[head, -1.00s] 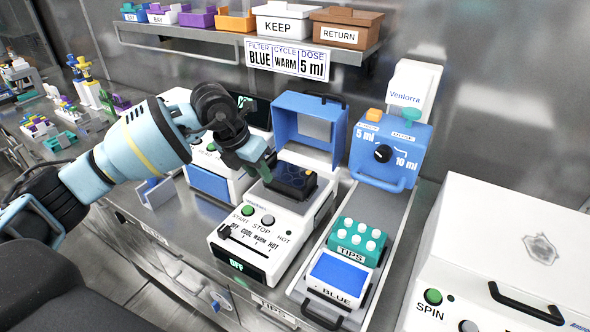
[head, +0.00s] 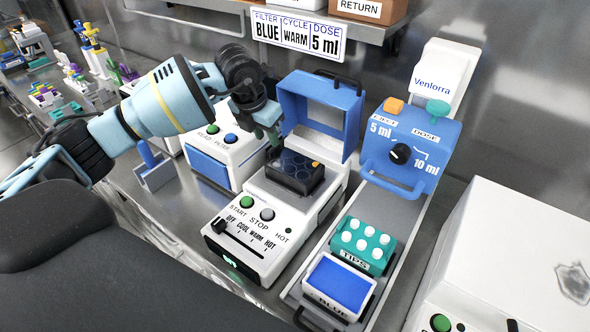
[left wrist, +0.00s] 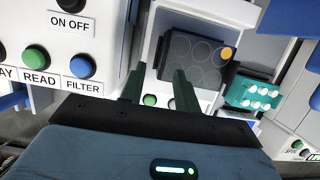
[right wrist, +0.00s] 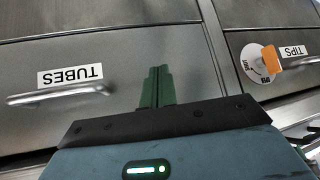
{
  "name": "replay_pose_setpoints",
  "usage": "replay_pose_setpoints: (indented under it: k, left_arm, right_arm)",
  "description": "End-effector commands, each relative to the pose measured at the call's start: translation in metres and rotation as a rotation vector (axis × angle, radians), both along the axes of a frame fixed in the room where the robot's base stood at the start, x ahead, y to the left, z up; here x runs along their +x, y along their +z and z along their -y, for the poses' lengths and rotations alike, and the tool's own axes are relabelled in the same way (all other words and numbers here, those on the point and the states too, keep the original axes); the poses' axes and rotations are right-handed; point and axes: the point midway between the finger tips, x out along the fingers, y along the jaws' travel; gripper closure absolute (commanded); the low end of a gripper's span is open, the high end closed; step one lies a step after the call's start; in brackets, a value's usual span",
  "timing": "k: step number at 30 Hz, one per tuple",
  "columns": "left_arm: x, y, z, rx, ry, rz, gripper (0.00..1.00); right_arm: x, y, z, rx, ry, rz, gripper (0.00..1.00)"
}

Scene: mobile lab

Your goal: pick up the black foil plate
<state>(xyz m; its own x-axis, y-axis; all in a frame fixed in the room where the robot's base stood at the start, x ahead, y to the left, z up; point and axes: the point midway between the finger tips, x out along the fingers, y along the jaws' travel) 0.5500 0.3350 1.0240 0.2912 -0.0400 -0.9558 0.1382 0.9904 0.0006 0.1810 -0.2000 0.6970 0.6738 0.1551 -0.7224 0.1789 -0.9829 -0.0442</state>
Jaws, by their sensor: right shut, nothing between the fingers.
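The black foil plate (head: 296,172) with round well marks and an orange-yellow corner dot lies on the white cycler (head: 262,214), under its raised blue lid (head: 290,106). It also shows in the left wrist view (left wrist: 190,58). My left gripper (head: 272,136) is at the plate's back left side in the head view, apart from it as far as I can tell. In the left wrist view its green fingers (left wrist: 158,86) are spread with nothing between them. My right gripper (right wrist: 157,88) is shut and empty, facing a drawer front; it is outside the head view.
A white reader (head: 222,152) stands left of the cycler. To the right are a teal tips rack (head: 361,244), a blue filter box (head: 340,284) and the blue dosing unit (head: 405,150). The TUBES drawer (right wrist: 60,60) fills much of the right wrist view.

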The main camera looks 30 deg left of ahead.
Motion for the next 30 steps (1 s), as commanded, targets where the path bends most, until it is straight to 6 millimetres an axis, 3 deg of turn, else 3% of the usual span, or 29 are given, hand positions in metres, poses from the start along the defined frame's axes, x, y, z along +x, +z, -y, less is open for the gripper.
replay_pose_setpoints:
  k: [4,14,23,30]
  left_arm:
    - [0.002,-0.005,0.002,-0.001,0.0,0.0,0.68]
    - [0.016,-0.045,0.009,-0.001,0.001,-0.001,0.68]
    - [0.017,-0.048,0.009,-0.001,0.0,0.001,0.68]
    - [0.017,-0.048,0.009,-0.001,0.0,0.001,1.0]
  right_arm:
    - [0.004,0.003,0.0,0.001,0.0,0.011,1.0]
    - [0.006,0.005,0.001,-0.003,0.004,0.016,1.0]
    - [0.006,0.005,0.004,-0.011,0.012,0.016,1.0]
    - [0.005,0.005,0.004,-0.009,0.01,0.015,1.0]
